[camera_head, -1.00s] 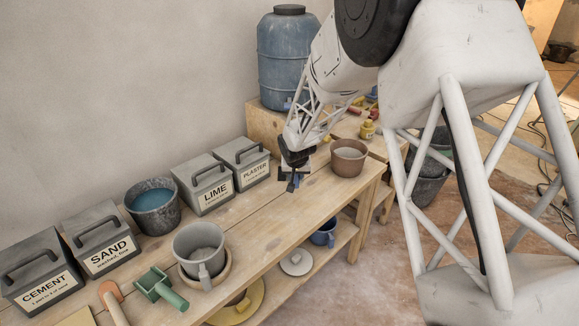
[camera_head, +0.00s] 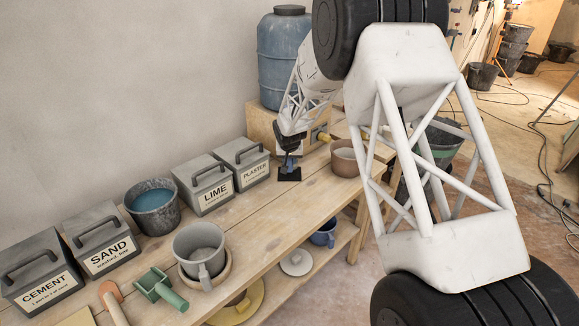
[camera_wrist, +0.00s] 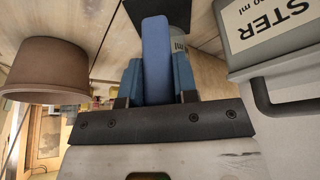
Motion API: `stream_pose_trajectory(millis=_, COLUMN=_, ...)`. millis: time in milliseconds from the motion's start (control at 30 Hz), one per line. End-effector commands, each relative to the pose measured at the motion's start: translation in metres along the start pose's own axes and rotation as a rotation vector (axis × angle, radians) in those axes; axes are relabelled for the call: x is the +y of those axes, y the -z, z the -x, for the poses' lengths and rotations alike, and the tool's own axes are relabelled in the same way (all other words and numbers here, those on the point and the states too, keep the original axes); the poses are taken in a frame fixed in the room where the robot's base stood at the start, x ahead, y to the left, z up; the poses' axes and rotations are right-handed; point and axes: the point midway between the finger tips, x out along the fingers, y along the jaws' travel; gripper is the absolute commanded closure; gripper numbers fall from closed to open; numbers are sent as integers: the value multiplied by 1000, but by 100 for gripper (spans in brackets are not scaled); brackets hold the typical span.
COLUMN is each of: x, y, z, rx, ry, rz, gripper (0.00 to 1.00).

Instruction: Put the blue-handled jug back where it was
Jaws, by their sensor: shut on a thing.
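My gripper (camera_head: 289,160) is at the far part of the bench, between the PLASTER box and the brown pot. In the wrist view its fingers (camera_wrist: 157,85) are shut on the upright-looking blue handle (camera_wrist: 157,55) of the jug.
The PLASTER box (camera_head: 243,163) stands close on the left, the brown pot (camera_head: 345,160) on the right. LIME box (camera_head: 205,183), bucket of blue liquid (camera_head: 153,205) and grey jug (camera_head: 199,250) stand nearer. A blue barrel (camera_head: 285,60) is behind. Bench wood before the black square is clear.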

Motion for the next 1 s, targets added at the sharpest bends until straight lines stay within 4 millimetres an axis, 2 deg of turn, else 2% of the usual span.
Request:
stream_pose_trajectory(millis=367, x=0, y=1, z=-1, rx=0, ry=0, rz=0, gripper=100)
stream_pose_trajectory(millis=733, x=0, y=-12, z=-30, rx=-1, ry=0, rz=1, gripper=100)
stream_pose_trajectory(millis=1000, x=0, y=-12, z=-32, rx=1, ry=0, rz=0, gripper=100)
